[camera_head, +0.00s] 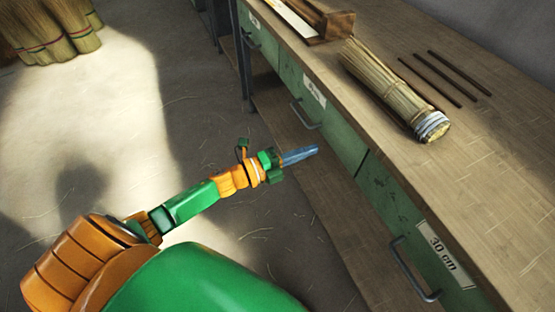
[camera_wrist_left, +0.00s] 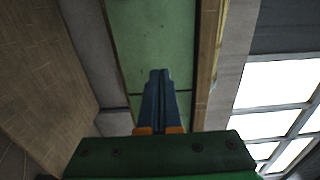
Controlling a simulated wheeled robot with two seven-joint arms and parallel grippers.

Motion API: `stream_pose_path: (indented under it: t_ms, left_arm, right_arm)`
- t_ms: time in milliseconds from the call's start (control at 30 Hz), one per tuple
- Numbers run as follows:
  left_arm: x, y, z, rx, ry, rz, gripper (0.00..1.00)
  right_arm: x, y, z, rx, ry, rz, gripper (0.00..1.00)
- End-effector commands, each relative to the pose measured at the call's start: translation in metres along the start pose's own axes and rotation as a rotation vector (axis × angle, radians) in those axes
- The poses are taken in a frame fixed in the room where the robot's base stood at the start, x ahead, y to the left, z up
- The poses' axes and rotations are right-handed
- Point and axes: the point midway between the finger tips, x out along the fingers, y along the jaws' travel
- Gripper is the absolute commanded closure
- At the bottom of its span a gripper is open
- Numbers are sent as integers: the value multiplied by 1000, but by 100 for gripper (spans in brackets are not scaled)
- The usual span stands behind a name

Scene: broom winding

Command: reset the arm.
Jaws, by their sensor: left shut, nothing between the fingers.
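My left arm reaches in from the lower left in the head view. Its gripper (camera_head: 314,150) is shut and empty, with blue fingers held in the air beside the front of the workbench. The closed fingers also show in the left wrist view (camera_wrist_left: 160,75), pointing toward a green bench front (camera_wrist_left: 155,35). My right gripper is in neither view.
The wooden workbench (camera_head: 490,160) runs along the right, with green drawers and metal handles (camera_head: 305,115). On it lie a bound straw bundle (camera_head: 390,85), several dark rods (camera_head: 460,72) and a wooden box (camera_head: 325,22). Straw brooms (camera_head: 50,30) stand at the far left.

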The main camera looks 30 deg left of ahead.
Motion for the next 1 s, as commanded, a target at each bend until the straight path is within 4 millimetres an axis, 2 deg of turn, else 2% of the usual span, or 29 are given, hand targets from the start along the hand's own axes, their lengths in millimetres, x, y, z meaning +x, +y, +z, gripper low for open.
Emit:
stream_pose_path:
  t_ms: [100, 300, 500, 567, 667, 700, 767, 800, 867, 900, 1000]
  left_arm:
    - [-25, 2, 0, 0, 0, 6, 100]
    - [-59, 1, 0, -1, -1, 4, 100]
    - [-66, 1, 0, -1, -2, 2, 100]
    - [-68, 10, 6, -39, -35, 21, 100]
    - [-83, 65, 28, -252, -219, 120, 100]
    - [-97, 100, 36, -384, -332, 181, 100]
    - [-125, 159, 37, -599, -514, 282, 100]
    - [-145, 195, 30, -732, -629, 345, 100]
    - [-176, 241, 11, -905, -783, 431, 100]
    - [-195, 266, -6, -1006, -875, 485, 100]
    - [-238, 312, -53, -1205, -1072, 603, 100]
  right_arm:
    - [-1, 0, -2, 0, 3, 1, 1]
    - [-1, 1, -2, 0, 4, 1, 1]
    - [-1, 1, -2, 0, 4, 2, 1]
    - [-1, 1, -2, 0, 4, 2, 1]
    - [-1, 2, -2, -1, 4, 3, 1]
    - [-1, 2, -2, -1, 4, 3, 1]
    - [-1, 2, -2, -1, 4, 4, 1]
    - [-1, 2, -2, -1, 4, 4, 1]
    - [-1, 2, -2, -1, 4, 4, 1]
    - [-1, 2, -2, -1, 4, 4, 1]
    - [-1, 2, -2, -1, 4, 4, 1]
